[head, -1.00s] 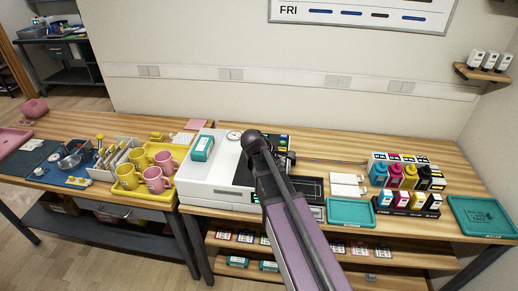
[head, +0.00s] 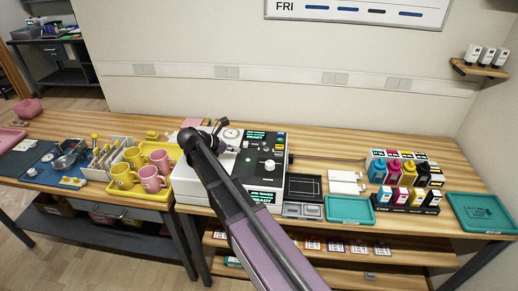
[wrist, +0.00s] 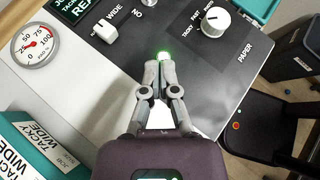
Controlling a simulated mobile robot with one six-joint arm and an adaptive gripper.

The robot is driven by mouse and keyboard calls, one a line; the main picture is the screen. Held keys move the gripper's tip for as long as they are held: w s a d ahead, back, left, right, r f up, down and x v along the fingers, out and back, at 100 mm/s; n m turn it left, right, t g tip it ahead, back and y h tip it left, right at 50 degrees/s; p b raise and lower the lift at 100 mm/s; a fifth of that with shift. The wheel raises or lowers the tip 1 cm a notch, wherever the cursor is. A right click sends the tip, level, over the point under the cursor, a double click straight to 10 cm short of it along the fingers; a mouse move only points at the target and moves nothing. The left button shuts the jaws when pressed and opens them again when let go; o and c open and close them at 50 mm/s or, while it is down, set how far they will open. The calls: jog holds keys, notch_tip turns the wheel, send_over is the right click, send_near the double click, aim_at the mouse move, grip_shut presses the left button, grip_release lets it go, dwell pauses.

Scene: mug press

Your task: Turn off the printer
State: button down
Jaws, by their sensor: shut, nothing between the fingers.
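The printer (head: 192,192) is a white machine with a dark control panel and lit green READY displays (head: 262,197). In the wrist view its dark panel holds a white round knob (wrist: 215,20), a white switch (wrist: 105,31) and a small glowing green button (wrist: 164,56). My gripper (wrist: 160,64) is shut and empty, its fingertips right at the green button and partly covering it. I cannot tell whether they touch it. In the head view my arm covers the printer's left part, and the green button cannot be made out.
A round gauge (wrist: 34,44) and a teal-and-white box (wrist: 35,150) sit on the printer's white top. Pink and yellow mugs (head: 152,179) stand to its left. A black tray (head: 304,187), a teal tray (head: 349,209) and ink bottles (head: 394,171) are to its right.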

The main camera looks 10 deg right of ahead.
jog(key=shift+w+a+r+n+h, duration=0.15)
jog(key=shift+a+n, duration=0.25)
jog(key=shift+a, duration=0.25)
jog(key=shift+a+r+n+h, duration=0.15)
jog(key=shift+a+n, duration=0.25)
jog(key=shift+a, duration=0.2)
jog(key=shift+f, duration=0.15)
jog(key=shift+w+d+f+b, duration=0.2)
jog(key=shift+d+f+b, duration=0.2)
jog(key=shift+d+b, duration=0.15)
jog(key=b, duration=0.4)
send_near(264, 148)
jog(key=f, duration=0.2)
jog(key=s+d+f, duration=0.1)
jog(key=shift+f, duration=0.4)
jog(key=d, duration=0.1)
jog(key=w+d, duration=0.1)
jog(key=shift+w+d+r, duration=0.15)
jog(key=shift+d+r, duration=0.2)
jog(key=shift+d, duration=0.05)
jog(key=shift+w+d+r+p, duration=0.15)
jog(key=shift+w+d+p, duration=0.15)
jog(key=shift+d, duration=0.35)
